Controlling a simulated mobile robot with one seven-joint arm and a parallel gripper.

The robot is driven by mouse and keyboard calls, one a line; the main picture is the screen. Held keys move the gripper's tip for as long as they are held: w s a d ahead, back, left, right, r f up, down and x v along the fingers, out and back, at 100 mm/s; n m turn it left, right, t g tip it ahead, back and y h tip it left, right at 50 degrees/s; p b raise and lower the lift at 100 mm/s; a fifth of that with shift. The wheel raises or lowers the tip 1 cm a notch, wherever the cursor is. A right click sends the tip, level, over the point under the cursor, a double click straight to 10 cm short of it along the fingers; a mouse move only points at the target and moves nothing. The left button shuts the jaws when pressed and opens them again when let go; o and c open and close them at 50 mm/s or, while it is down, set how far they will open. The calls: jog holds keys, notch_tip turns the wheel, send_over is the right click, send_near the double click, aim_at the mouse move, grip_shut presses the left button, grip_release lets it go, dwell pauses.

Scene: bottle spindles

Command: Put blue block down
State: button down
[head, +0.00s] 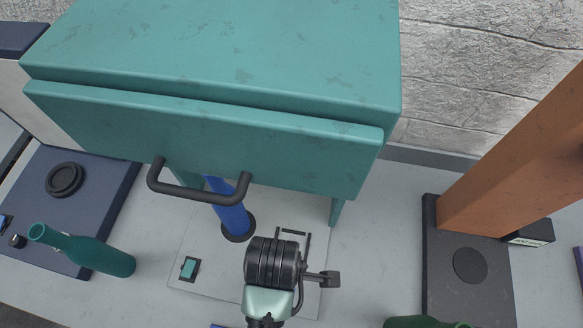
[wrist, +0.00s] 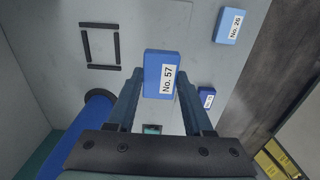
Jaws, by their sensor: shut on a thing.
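A blue block with a white label "No. 57" (wrist: 153,80) sits between the two fingertips of my gripper (wrist: 161,84) in the wrist view. The gripper is shut on it. The block is over the light grey plate; I cannot tell its height above it. A black square outline (wrist: 87,45) lies on the plate, up and left of the block in the wrist view. In the head view my wrist hides the block and fingertips, and part of the outline (head: 295,232) shows beside my wrist.
A blue cylinder (head: 230,212) stands on a black disc under the teal cabinet (head: 210,130) with its handle. A teal switch (head: 189,268) is on the plate. Other blue blocks, "No. 26" (wrist: 229,26) and a smaller one (wrist: 207,98), lie right.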

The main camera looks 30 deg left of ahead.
jog(key=w+a+f, duration=0.1)
jog(key=w, duration=0.2)
jog(key=w+a+p, duration=0.1)
jog(key=w, duration=0.3)
jog(key=w+a+f+p, duration=0.1)
jog(key=w, duration=0.2)
jog(key=shift+w+f, duration=0.25)
jog(key=shift+f, duration=0.1)
notch_tip(320, 180, down, 4)
jog(key=shift+s+r+p, duration=0.1)
jog(key=shift+p, duration=0.45)
jog(key=shift+w+f, duration=0.25)
jog(key=shift+f, duration=0.65)
jog(key=shift+c, duration=1.5)
grip_release()
